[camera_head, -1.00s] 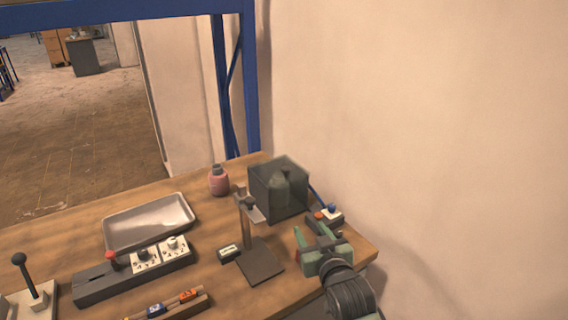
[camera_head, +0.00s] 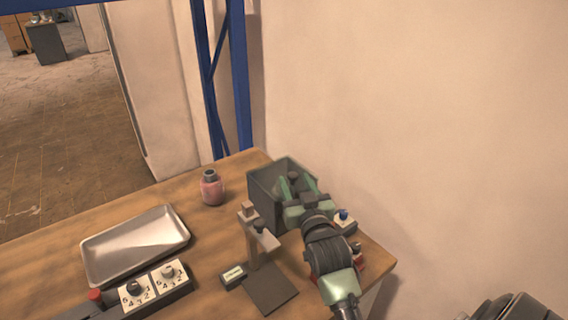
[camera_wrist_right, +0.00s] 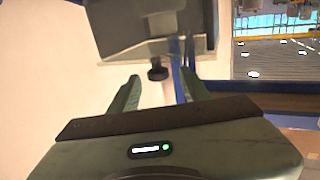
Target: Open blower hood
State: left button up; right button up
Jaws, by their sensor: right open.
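The blower hood (camera_head: 268,188), a dark grey-green box, stands at the back right of the wooden table. My right gripper (camera_head: 295,184) is over its front and right side and hides part of it. In the right wrist view, a dark grey box (camera_wrist_right: 150,35) that looks like the hood fills the top. A small black knob (camera_wrist_right: 158,73) sticks out below it, in line with the gap between the spread fingers of my right gripper (camera_wrist_right: 158,88). I cannot tell whether the fingers touch the knob. My left gripper is not in view.
A metal stand (camera_head: 268,290) is just in front of the hood. A pink bottle (camera_head: 211,190) stands to its left. A shallow metal tray (camera_head: 95,262) and a dial panel (camera_head: 180,286) lie further left.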

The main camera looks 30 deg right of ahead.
aim_at(293, 174)
jog(key=x, duration=0.3)
jog(key=shift+w+d+r+p, duration=0.2)
jog(key=shift+d+r+p, duration=0.05)
jog(key=shift+r+p, duration=0.15)
jog(key=shift+w+d+f, duration=0.15)
jog(key=shift+w, duration=0.4)
jog(key=shift+w+d+f, duration=0.1)
jog(key=shift+w+d, duration=0.05)
jog(key=shift+w, duration=0.6)
jog(key=shift+d, duration=0.1)
grip_shut()
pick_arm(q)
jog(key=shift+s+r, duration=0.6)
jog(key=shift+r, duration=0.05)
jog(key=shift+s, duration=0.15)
